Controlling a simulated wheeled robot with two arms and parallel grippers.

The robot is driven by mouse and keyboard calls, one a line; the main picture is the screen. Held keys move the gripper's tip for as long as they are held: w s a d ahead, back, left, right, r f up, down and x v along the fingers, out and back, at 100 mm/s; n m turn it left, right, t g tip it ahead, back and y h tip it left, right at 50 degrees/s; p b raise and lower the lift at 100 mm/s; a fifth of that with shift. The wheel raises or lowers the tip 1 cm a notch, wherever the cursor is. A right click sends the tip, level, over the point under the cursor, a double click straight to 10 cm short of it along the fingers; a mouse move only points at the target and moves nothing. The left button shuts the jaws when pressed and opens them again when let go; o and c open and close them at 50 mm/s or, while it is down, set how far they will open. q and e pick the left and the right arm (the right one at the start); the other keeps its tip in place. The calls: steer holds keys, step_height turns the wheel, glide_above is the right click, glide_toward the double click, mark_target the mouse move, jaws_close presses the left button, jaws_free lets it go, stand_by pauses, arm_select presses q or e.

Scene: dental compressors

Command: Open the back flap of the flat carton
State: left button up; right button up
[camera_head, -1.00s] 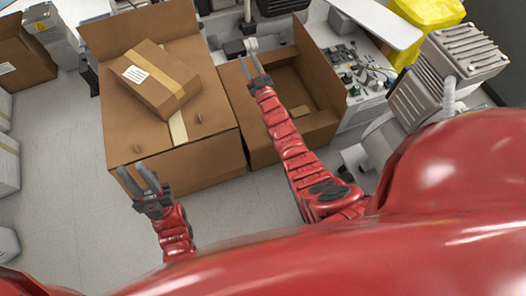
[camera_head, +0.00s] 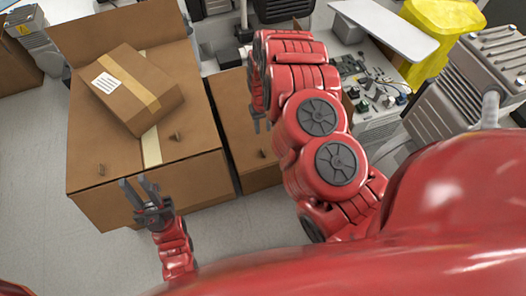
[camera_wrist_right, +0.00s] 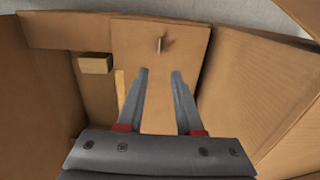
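A low brown carton (camera_head: 235,115) stands right of a large carton in the head view, mostly hidden behind my right arm. A small tab (camera_head: 262,153) shows on its near part. In the right wrist view, a brown flap (camera_wrist_right: 160,85) with a small upright tab (camera_wrist_right: 160,45) lies beyond my right fingers, with open carton space and a small block (camera_wrist_right: 95,63) at its left. My right gripper (camera_wrist_right: 159,73) is open, with nothing seen between its fingers; contact with the flap cannot be told. My left gripper (camera_head: 139,185) is open and empty at the large carton's near edge.
The large carton (camera_head: 200,175) has a raised back panel (camera_head: 125,32) and a taped, labelled parcel (camera_head: 132,88) on top. Equipment (camera_head: 375,90), a yellow bin (camera_head: 440,35) and a grey ribbed machine (camera_head: 480,70) stand at the right. Floor (camera_head: 35,150) is clear at the left.

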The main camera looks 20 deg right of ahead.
step_height(320, 180, down, 17)
steer(key=b, duration=0.6)
steer(key=shift+w+r, duration=0.1)
steer(key=shift+r, duration=0.05)
jaws_close()
stand_by(1.0)
